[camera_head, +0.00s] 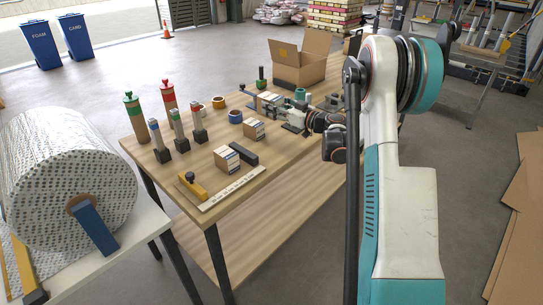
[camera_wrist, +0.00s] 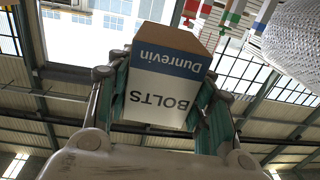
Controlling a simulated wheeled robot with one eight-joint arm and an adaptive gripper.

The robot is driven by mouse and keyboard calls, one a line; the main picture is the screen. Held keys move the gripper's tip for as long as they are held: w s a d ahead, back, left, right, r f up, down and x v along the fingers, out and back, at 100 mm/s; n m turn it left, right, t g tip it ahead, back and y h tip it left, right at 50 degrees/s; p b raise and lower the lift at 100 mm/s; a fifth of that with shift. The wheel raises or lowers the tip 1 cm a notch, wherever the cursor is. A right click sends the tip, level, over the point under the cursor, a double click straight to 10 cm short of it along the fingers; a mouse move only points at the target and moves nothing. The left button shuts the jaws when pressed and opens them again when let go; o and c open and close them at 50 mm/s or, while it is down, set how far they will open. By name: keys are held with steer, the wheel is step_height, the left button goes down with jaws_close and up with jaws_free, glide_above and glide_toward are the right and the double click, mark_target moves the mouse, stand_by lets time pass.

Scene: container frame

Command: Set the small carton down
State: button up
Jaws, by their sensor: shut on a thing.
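The small carton (camera_wrist: 160,88) is held in the wrist view. It has a white face reading BOLTS, a blue band reading Dunrevin and a plain brown end, with its lettering upside down. My gripper (camera_wrist: 157,82) is shut on it, a teal-padded finger on each side. In the head view the held carton (camera_head: 269,99) appears over the back part of the table, with my gripper (camera_head: 276,104) around it. I cannot tell whether its underside touches the table.
Two similar cartons, a middle one (camera_head: 254,129) and a front one (camera_head: 227,159), stand on the wooden table (camera_head: 240,187). Coloured posts (camera_head: 135,117) stand at left, tape rolls (camera_head: 235,116) behind the middle. An open cardboard box (camera_head: 299,66) is at the back. Bare tabletop lies between them.

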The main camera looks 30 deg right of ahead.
step_height(320, 180, down, 19)
steer(key=b, duration=0.6)
steer(key=shift+f, duration=0.2)
steer(key=shift+f+b, duration=0.2)
steer(key=shift+b, duration=0.25)
steer(key=o, duration=1.3)
steer(key=shift+r+p, duration=0.1)
steer(key=shift+p, duration=0.25)
